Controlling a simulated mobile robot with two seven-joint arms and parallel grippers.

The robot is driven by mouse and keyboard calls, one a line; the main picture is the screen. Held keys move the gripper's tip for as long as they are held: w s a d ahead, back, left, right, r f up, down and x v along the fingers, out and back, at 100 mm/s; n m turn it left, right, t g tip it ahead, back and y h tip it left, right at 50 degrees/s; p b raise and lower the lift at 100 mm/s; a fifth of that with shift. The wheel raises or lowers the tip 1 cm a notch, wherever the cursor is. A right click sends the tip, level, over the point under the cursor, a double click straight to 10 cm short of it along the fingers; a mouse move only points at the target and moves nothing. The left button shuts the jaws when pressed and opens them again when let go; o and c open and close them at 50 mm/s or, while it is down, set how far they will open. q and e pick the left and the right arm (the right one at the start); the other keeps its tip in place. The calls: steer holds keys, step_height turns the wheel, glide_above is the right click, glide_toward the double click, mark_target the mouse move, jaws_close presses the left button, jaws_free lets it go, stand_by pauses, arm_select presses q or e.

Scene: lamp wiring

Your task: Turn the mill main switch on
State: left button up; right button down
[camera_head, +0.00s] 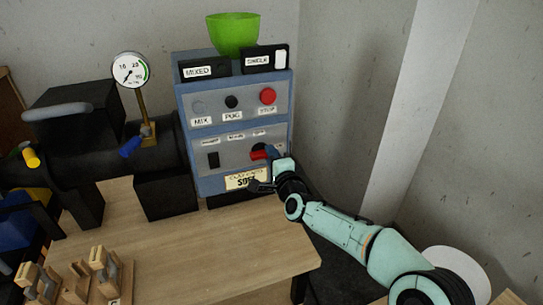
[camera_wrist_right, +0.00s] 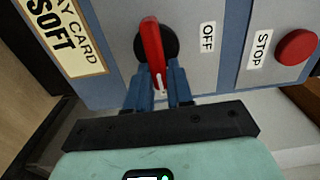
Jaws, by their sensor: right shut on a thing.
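The mill main switch is a red lever (camera_head: 258,155) on a black round base, low on the right of the blue-grey control panel (camera_head: 285,130). In the right wrist view the red lever (camera_wrist_right: 153,45) shows close up, its free end between the blue fingers. My right gripper (camera_head: 272,154) comes from the right and is shut on the lever; it also shows in the wrist view (camera_wrist_right: 160,85). An OFF label (camera_wrist_right: 207,37) sits beside the switch. The lever's exact setting is hard to tell. My left gripper is not in view.
Above the switch is a red STOP button (camera_head: 267,96). A yellow card (camera_head: 244,180) is low on the panel. A gauge (camera_head: 130,69) and blue-handled valve (camera_head: 130,146) stand left. A green bowl (camera_head: 233,34) tops the panel. The wooden table (camera_head: 220,245) is clear in front.

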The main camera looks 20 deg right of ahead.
steer(key=shift+a, duration=0.1)
stand_by(0.4)
steer(key=c, duration=1.1)
jaws_free()
arm_select(q)
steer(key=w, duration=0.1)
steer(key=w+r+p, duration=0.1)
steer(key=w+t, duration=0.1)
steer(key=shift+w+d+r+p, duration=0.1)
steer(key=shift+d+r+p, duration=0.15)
steer(key=shift+p, duration=0.1)
arm_select(e)
steer(key=s, duration=1.3)
steer(key=shift+s+d, duration=0.2)
steer(key=shift+d, duration=0.05)
